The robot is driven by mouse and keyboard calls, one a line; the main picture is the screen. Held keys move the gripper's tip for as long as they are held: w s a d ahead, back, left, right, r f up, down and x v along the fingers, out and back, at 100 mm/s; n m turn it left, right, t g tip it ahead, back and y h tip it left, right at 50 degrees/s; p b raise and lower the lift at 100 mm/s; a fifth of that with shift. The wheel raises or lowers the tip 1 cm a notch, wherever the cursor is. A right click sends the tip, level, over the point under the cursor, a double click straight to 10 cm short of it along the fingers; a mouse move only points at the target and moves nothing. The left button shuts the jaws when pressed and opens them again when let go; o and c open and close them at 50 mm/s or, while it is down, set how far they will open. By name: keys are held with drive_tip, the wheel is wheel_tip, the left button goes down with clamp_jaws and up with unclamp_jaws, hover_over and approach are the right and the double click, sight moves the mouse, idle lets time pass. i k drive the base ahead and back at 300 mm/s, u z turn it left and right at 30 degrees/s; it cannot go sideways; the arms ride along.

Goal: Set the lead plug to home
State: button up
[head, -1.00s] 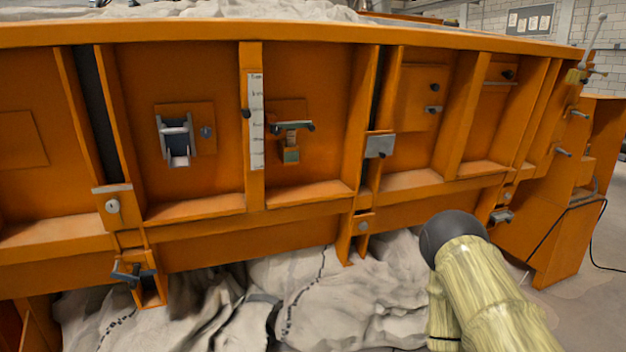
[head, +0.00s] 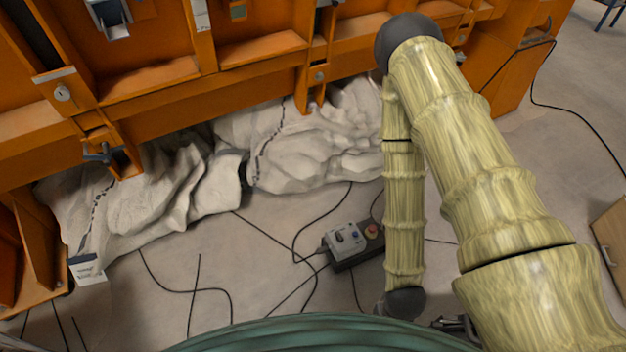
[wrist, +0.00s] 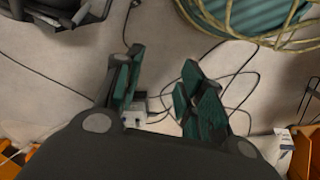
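I cannot make out a lead plug for certain in either view. A grey control box (head: 352,244) with a red button and dark knobs lies on the floor, with black cables (head: 300,255) running around it. In the wrist view a pale box (wrist: 135,112) shows between and behind my fingers, partly hidden by the left one. My gripper (wrist: 160,68) is open and empty over the floor, fingers apart. In the head view only a small dark part of it shows low, beside the forearm's end, near the bottom edge.
The orange sandbed frame (head: 240,110) stands behind, with latches and a keyed plate (head: 62,92). White sandbags (head: 300,145) lie beneath it. A wooden cabinet (head: 610,240) is at the right edge.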

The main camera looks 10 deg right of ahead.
sight(326, 248)
drive_tip(key=u, duration=0.5)
drive_tip(key=k, duration=0.6)
drive_tip(key=u, duration=0.5)
drive_tip(key=i, duration=0.85)
drive_tip(key=z, duration=1.05)
drive_tip(key=i, duration=0.4)
drive_tip(key=z, duration=0.5)
